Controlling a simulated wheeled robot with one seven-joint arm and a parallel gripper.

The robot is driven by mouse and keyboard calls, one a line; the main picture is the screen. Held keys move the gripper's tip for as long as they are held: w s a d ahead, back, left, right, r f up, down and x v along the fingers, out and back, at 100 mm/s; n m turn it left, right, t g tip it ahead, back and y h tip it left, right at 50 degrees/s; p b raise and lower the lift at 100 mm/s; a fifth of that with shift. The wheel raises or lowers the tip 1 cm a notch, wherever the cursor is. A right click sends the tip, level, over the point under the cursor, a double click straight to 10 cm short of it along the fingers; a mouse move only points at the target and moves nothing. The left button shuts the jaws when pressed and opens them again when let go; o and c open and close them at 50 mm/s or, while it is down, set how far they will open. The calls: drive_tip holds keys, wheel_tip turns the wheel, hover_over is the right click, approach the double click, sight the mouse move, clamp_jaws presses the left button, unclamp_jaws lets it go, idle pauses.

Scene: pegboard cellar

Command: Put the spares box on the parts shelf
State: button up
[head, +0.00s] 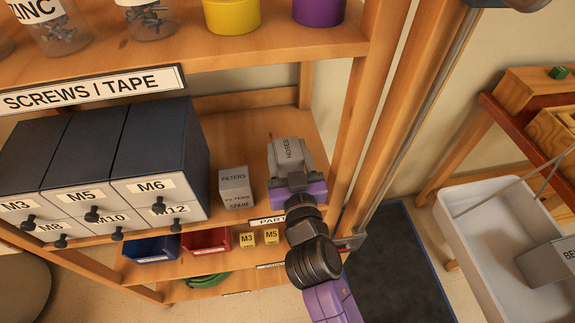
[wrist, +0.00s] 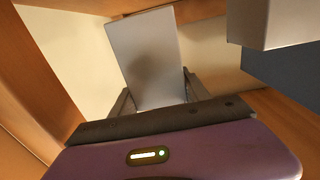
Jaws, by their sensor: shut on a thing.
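My gripper (head: 288,170) reaches into the right end of the middle shelf, whose edge label begins "PART" (head: 270,220). It is shut on a grey box (head: 287,150) with lettering that looks like "HOSES". In the wrist view the plain grey face of this box (wrist: 147,60) stands between the two fingers, slightly tilted in the picture. I cannot tell whether the box touches the shelf board (head: 250,130). A similar grey box (head: 234,188) marked "FILTERS" stands on the shelf just left of my gripper. The rest of its lettering is hard to read.
A dark drawer cabinet (head: 150,150) fills the shelf's left part. A wooden post (head: 345,150) stands close on the right. Above is a shelf with jars and a yellow tub (head: 232,14). Blue and red bins (head: 205,241) sit below. A white basin (head: 500,235) is far right.

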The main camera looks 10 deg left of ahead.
drive_tip(key=shift+f+b, duration=0.9)
drive_tip(key=shift+f, duration=1.35)
drive_tip(key=shift+f, duration=0.2)
drive_tip(key=o, duration=1.5)
drive_tip(key=shift+r, duration=0.1)
drive_tip(key=shift+r, duration=0.1)
drive_tip(key=b+v, duration=0.2)
drive_tip(key=v, duration=1)
